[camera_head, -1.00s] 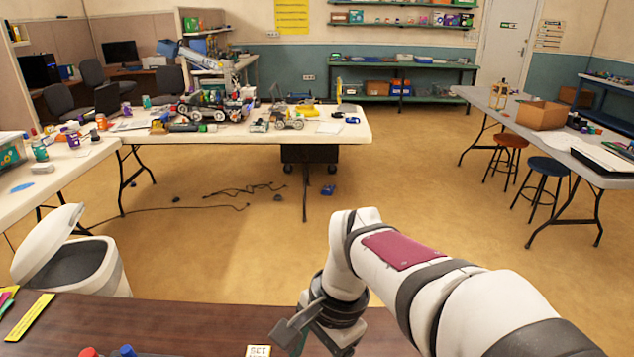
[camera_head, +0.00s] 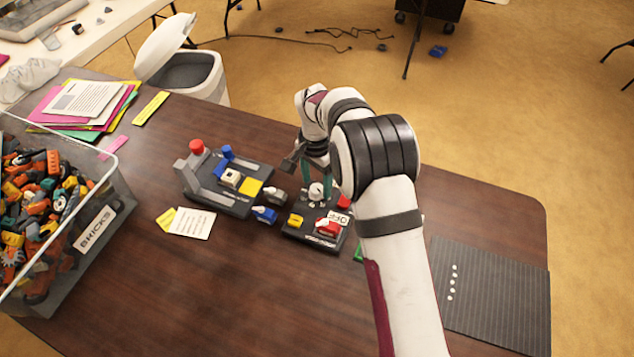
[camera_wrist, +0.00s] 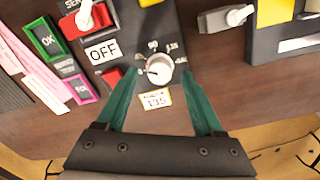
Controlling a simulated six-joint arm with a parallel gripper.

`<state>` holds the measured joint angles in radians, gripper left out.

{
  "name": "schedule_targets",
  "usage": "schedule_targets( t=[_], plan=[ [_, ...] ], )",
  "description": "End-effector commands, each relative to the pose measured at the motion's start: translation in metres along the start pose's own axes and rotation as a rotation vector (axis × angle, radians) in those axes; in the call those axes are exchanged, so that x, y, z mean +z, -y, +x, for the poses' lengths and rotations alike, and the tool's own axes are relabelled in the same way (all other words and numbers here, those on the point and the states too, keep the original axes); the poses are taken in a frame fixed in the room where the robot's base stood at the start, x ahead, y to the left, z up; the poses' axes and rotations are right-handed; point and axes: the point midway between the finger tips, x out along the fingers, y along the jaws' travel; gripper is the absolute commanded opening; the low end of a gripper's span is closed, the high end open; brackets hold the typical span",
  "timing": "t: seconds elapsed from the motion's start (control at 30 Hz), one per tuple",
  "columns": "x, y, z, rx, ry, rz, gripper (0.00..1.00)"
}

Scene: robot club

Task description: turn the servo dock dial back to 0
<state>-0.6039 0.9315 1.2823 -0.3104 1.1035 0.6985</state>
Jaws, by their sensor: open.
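The servo dock (camera_head: 312,236) is a dark board on the brown table, left of my arm in the head view. Its white round dial (camera_wrist: 159,68) has printed numbers around it, and also shows in the head view (camera_head: 316,190). A card reading 135 (camera_wrist: 155,98) lies by the dial. The knob's exact setting is too small to read surely. My gripper (camera_wrist: 161,75) is open, its two teal fingers reaching to either side of the dial with gaps visible. I cannot tell the fingertips' height over the board.
An OFF label (camera_wrist: 103,52) and a red switch (camera_wrist: 85,16) are on the dock close to the dial. A second dark board (camera_head: 212,196) with a red button stands left. A bin of bricks (camera_head: 95,235) is far left; a ribbed mat (camera_head: 490,300) lies right.

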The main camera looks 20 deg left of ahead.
Motion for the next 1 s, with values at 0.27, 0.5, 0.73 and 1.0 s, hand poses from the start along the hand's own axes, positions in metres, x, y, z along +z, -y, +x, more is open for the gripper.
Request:
schedule_targets(
  t=[0.27,0.5,0.73,1.0],
  plan=[
    [-0.0002,0.0001,0.0154,-0.001,0.0,0.0,0.69],
    [-0.0002,0.0,0.015,-0.001,0.0,0.0,0.55],
    [-0.0002,0.0001,0.0148,-0.001,0.0,0.0,0.14],
    [-0.0001,0.0002,0.0146,-0.002,0.0,-0.003,0.0]
  ],
)
